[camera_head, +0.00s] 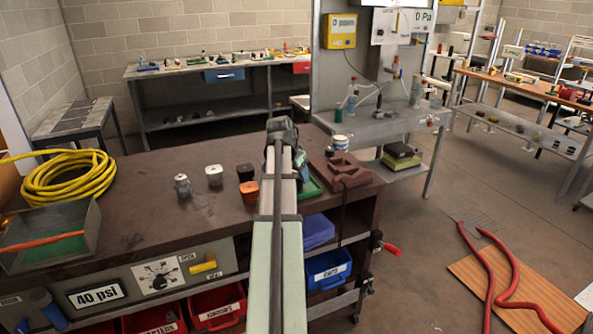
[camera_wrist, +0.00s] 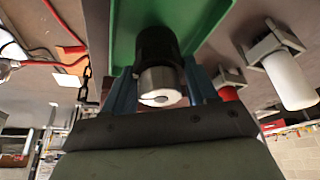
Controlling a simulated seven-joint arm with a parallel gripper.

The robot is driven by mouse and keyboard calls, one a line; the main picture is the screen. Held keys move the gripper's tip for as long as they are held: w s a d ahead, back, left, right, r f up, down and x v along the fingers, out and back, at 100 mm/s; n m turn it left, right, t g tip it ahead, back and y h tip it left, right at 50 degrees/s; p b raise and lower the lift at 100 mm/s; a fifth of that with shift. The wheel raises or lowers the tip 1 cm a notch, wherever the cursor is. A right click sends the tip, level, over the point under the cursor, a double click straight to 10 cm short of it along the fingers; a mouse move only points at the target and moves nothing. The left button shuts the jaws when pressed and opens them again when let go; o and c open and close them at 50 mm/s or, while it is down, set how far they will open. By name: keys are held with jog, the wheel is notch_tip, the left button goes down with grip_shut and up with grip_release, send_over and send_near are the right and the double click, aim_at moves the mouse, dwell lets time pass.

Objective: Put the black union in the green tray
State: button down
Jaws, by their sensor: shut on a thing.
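My gripper (camera_wrist: 160,76) has its blue fingers shut on the black union (camera_wrist: 156,46), a black cylinder with a bare metal lower part and a pale ringed end. In the wrist view the union lies in front of the green tray (camera_wrist: 122,32); I cannot tell whether it touches the tray. In the head view the green tray (camera_head: 310,188) shows only partly, to the right of my arm on the brown bench.
Left of my arm on the bench stand a silver fitting (camera_head: 182,186), a pale fitting (camera_head: 214,175), a black-topped fitting (camera_head: 245,172) and an orange fitting (camera_head: 249,191). A brown block (camera_head: 350,178) lies right of the tray. A yellow hose coil (camera_head: 68,177) lies far left.

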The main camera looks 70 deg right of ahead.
jog(key=shift+f, duration=0.55)
dwell(0.6)
jog(key=shift+c, duration=1.2)
grip_release()
jog(key=shift+r, duration=0.1)
jog(key=v, duration=1.3)
jog(key=shift+r, duration=0.3)
jog(key=shift+a, duration=0.1)
